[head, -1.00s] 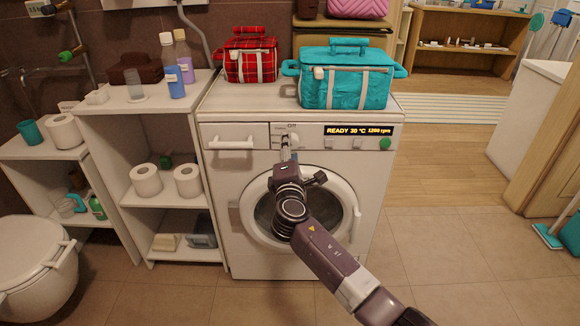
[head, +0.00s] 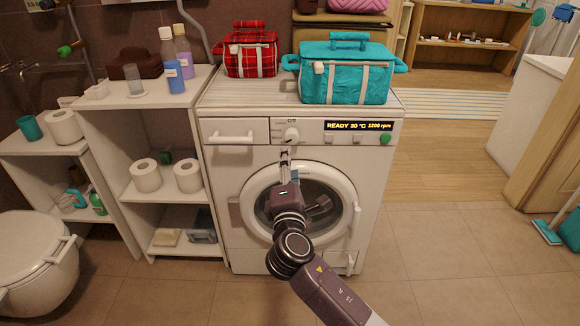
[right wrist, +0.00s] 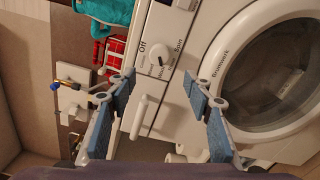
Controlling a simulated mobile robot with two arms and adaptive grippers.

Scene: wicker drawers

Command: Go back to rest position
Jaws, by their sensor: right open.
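My right gripper (head: 286,155) is open and empty in front of the white washing machine (head: 222,170), just below its round dial (head: 291,135) and apart from it. In the right wrist view, the two blue-padded fingers of this gripper (right wrist: 159,76) are spread wide. The dial (right wrist: 158,62) shows beyond them with nothing between the fingers. The washer's display (head: 358,127) reads "READY 30 °C 1200 rpm". Its round door (head: 345,185) looks closed, partly hidden by my right arm. My left gripper is not in view.
A red plaid bag (head: 250,55) and a teal bag (head: 345,80) stand on the washer. White shelves (head: 140,102) with bottles and toilet rolls are on the left, beside a toilet (head: 30,265). The tiled floor (head: 440,260) at right is mostly clear.

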